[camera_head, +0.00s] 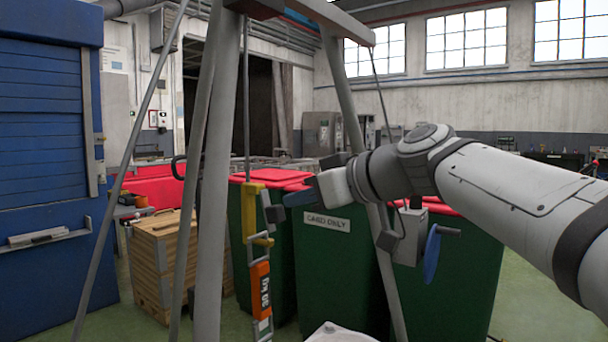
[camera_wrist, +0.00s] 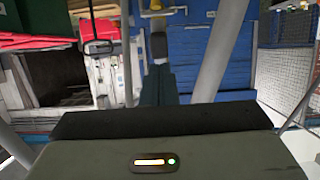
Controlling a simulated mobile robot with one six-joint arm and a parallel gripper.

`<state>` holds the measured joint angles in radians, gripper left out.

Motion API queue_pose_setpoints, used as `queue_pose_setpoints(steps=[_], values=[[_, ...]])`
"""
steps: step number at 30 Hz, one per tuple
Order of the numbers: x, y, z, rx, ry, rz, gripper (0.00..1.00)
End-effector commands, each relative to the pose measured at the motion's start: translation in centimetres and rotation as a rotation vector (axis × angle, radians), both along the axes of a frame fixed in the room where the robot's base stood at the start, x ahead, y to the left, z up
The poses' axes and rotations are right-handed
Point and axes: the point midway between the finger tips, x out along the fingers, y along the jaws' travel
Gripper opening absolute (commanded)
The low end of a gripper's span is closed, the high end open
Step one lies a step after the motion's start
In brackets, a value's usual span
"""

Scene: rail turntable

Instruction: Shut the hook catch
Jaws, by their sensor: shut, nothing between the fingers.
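A yellow hook (camera_head: 252,205) hangs on a thin rod or line under the grey frame. In the wrist view my shut fingers (camera_wrist: 158,45) point up at a yellow part (camera_wrist: 157,12), which the top edge cuts off.
Grey frame legs (camera_head: 216,180) stand left and right of the hook. A grey box with a blue crank wheel (camera_head: 432,255) is on the right leg. Green bins with red lids (camera_head: 335,262) stand behind. A wooden crate (camera_head: 155,262) and blue shutter (camera_head: 40,140) are at left.

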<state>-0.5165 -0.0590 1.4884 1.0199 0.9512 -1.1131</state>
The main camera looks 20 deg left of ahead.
Motion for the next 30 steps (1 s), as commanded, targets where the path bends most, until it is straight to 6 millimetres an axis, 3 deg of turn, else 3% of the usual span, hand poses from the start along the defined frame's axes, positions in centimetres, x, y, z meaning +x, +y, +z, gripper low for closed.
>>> queue_pose_setpoints(steps=[9,20,30], values=[[-0.2,0.3,1.4,-0.001,0.0,0.006,0.0],[-0.3,0.1,1.5,-0.001,0.0,0.006,0.0],[-1.2,-4.6,3.3,-0.001,0.0,0.002,0.0]])
